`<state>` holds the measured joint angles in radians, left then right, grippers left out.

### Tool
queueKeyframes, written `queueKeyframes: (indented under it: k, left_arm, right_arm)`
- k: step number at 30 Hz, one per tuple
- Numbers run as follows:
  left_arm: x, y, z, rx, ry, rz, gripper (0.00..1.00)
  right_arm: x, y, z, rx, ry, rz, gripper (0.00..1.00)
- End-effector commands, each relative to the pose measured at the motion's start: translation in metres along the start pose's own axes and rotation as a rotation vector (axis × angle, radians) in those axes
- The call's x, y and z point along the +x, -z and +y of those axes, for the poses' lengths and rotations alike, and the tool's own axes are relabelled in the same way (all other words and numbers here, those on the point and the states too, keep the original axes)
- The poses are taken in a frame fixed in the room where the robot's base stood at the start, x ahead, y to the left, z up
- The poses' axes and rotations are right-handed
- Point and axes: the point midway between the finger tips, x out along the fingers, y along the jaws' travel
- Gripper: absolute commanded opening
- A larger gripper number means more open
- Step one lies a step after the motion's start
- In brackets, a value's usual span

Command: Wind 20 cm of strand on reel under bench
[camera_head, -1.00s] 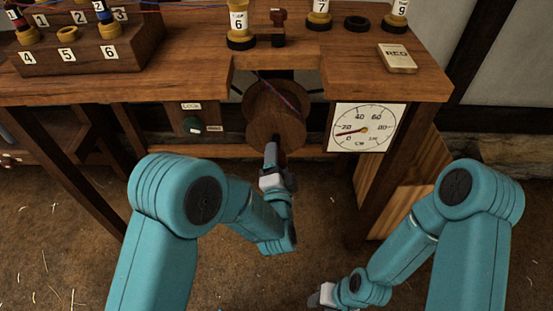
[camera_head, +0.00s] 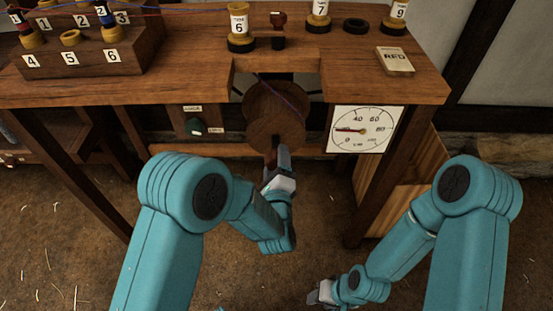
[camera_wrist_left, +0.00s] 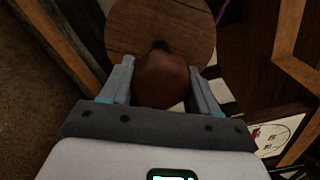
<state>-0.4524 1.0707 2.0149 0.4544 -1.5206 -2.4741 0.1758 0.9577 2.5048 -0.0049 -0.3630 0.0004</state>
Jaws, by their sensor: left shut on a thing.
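The wooden reel (camera_head: 262,98) hangs under the bench, below the notch in its front edge. A thin blue and red strand (camera_head: 284,96) runs down to it. My left gripper (camera_head: 281,158) is at the reel's lower front. In the left wrist view, its two fingers are closed on a round brown knob (camera_wrist_left: 163,84) in front of the reel's disc (camera_wrist_left: 150,25). The dial (camera_head: 366,129), marked in cm, has its needle pointing left, about at the 20 mark. My right gripper (camera_head: 318,293) is low over the floor, away from the bench; its jaws are too small to read.
A dark green knob (camera_head: 195,126) sits on a panel labelled LOCK left of the reel. Bench legs stand either side; the floor between is clear.

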Motion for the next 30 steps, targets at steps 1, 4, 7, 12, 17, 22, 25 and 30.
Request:
queueKeyframes:
  k: [1,4,7,12,17,22,25,30]
  left_arm:
    - [0.0015,-0.0003,-0.0050,0.031,0.012,0.000,0.30]
    - [0.0015,-0.0002,-0.0048,0.096,0.012,0.000,0.30]
    - [0.0015,-0.0001,-0.0046,0.150,0.012,0.000,0.30]
    - [0.0014,0.0000,-0.0042,0.213,0.012,-0.001,0.30]
    - [0.0014,0.0002,-0.0038,0.244,0.012,-0.001,0.30]
    - [0.0014,0.0003,-0.0036,0.255,0.012,0.000,0.30]
    - [0.0013,0.0004,-0.0035,0.255,0.012,0.000,0.30]
    - [0.0013,0.0005,-0.0034,0.255,0.011,0.000,0.30]
  right_arm:
    - [-0.0018,0.0000,-0.0006,0.000,0.000,0.000,0.43]
    - [-0.0031,0.0000,-0.0011,0.000,0.000,0.000,0.43]
    - [-0.0040,0.0000,-0.0014,0.000,0.000,0.000,0.43]
    - [-0.0051,0.0000,-0.0018,0.000,0.000,0.000,0.43]
    - [-0.0055,0.0000,-0.0019,0.000,0.000,0.000,0.43]
    - [-0.0056,0.0000,-0.0020,0.000,0.000,0.000,0.43]
    - [-0.0056,0.0000,-0.0019,0.000,0.000,0.000,0.43]
    - [-0.0055,0.0000,-0.0019,0.000,0.000,0.000,0.43]
